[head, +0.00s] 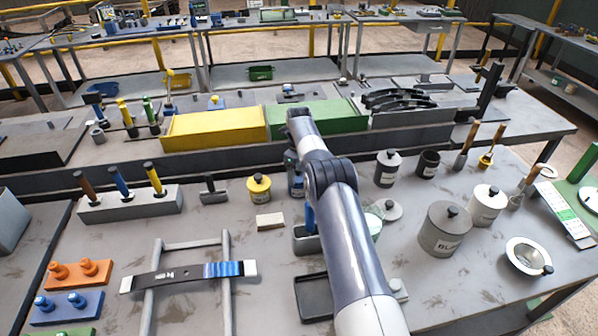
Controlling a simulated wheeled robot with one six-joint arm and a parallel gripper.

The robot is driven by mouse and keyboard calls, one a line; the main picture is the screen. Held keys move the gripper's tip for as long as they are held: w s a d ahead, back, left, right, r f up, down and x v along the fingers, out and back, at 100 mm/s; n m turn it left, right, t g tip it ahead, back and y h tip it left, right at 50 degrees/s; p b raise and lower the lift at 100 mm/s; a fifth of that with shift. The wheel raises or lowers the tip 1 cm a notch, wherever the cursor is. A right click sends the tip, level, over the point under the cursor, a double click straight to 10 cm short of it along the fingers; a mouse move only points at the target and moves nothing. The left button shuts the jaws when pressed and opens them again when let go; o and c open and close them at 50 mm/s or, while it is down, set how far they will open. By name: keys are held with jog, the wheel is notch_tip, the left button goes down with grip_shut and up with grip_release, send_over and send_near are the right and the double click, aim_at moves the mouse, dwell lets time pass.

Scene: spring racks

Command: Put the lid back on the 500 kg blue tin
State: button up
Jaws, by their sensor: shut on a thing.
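The blue tin (297,186) stands on the bench left of my forearm, which hides much of it. A pale label shows on its side. My gripper (291,158) is almost wholly behind my arm; only a dark sliver shows, just above the blue tin. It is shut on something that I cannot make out. Whether a lid touches the tin's rim is hidden. A pale grey lid with a dark knob (389,209) lies on the bench right of my arm.
Nearby stand a yellow lidded tin (259,189), a dark lidded tin (387,171), an open dark tin (428,165), a large grey tin (443,235) and a white tin (486,207). Yellow (213,132) and green (318,118) boxes stand behind.

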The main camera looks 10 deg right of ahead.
dwell(0.4)
jog(key=o, duration=1.1)
jog(key=shift+r+p, duration=0.75)
jog(key=shift+r, duration=2.8)
grip_shut()
jog(key=shift+f, duration=0.15)
